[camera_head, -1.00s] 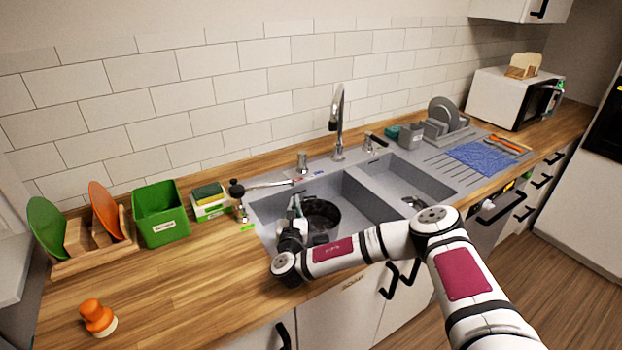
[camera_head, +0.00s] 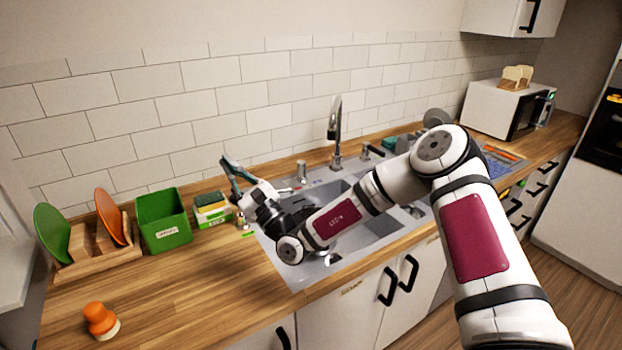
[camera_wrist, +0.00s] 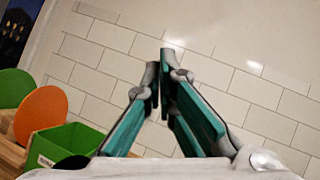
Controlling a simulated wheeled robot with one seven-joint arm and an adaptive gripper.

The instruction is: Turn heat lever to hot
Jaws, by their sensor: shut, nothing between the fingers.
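My gripper (camera_head: 230,164) is raised above the left rim of the sink, pointing up and left. In the wrist view its teal-padded fingers (camera_wrist: 165,68) are together and empty, with the tiled wall behind them. A metal tap (camera_head: 335,132) stands behind the sink. A short silver post (camera_head: 301,171) stands to its left and a small dark-topped fitting (camera_head: 366,150) to its right. I cannot tell for sure which of these is the heat lever. The long silver bar with a black end, seen earlier at the sink's left, is hidden by my gripper or not distinguishable.
The sink (camera_head: 315,272) is largely covered by my arm. Left of it are a sponge stack (camera_head: 211,207), a green box (camera_head: 163,220) and a plate rack (camera_head: 85,256). An orange-handled object (camera_head: 100,321) stands on the front counter. The counter between is clear.

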